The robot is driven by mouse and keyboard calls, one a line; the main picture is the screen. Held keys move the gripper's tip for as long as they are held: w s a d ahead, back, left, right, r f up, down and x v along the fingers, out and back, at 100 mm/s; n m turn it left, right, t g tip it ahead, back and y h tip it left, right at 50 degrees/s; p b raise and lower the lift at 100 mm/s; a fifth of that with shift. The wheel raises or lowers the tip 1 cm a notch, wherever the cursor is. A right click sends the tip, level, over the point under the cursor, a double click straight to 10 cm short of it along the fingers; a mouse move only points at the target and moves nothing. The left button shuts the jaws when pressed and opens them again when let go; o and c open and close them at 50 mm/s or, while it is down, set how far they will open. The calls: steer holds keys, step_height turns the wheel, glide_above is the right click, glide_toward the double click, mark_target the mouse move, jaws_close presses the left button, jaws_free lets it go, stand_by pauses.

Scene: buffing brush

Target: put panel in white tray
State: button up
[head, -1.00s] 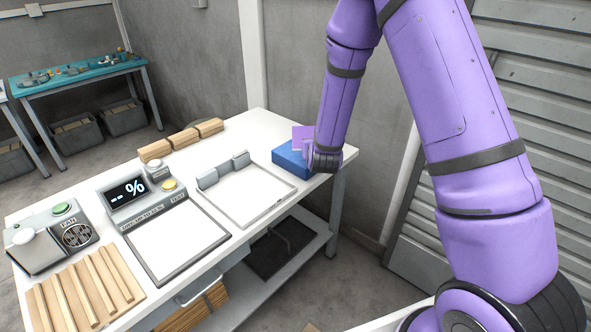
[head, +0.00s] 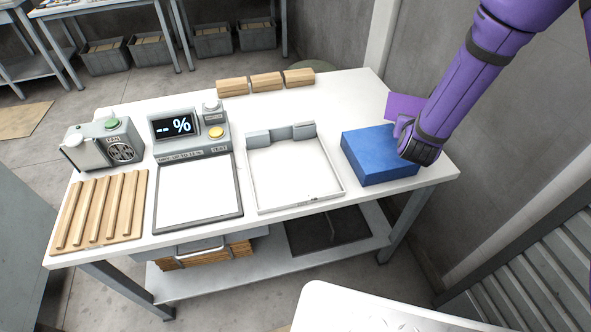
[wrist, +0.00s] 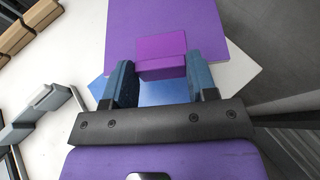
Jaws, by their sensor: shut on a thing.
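The purple panel (wrist: 195,18) has a magenta block (wrist: 162,48) on its face. My gripper (wrist: 162,75) is shut on this block, with a blue finger on each side. In the head view the panel (head: 402,106) shows behind my wrist, above or at the back of a blue block (head: 378,158). I cannot tell whether it touches the block. My wrist hides part of the panel. The white tray (head: 290,195), with a low rim and grey pieces at its back, lies on the table left of the blue block. It looks empty.
Left of the tray are a display station with a white pad (head: 198,195), a fan unit (head: 105,145) and a slatted wooden rack (head: 98,212). Several wooden blocks (head: 266,83) line the back edge. A grey wall stands close on the right.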

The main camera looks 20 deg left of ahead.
steer(key=s+a+f+n+y, duration=0.25)
steer(key=s+a, duration=0.35)
steer(key=a, duration=0.4)
steer(key=s+a+f+n+y, duration=0.1)
steer(key=s+a+f+y, duration=0.15)
steer(key=s+a, duration=0.6)
steer(key=s+a+f+n+g+y, duration=0.1)
steer(key=s+a+f+n, duration=0.15)
steer(key=s+a, duration=0.55)
steer(key=s+a+f+n+g+y, duration=0.1)
steer(key=s+a+f, duration=0.2)
steer(key=s+a, duration=0.55)
glide_above(299, 195)
steer(key=shift+s+a+f, duration=0.2)
steer(key=shift+s+f, duration=0.2)
steer(key=shift+f, duration=0.2)
steer(key=shift+w+d+f, duration=0.15)
steer(key=shift+w+f, duration=0.05)
steer(key=shift+f, duration=0.7)
steer(key=shift+w+d+f, duration=0.1)
steer(key=shift+w+f, duration=0.1)
steer(key=shift+f, duration=0.7)
steer(key=shift+y, duration=0.3)
steer(key=o, duration=0.9)
steer(key=shift+f, duration=0.1)
steer(key=shift+o, duration=0.2)
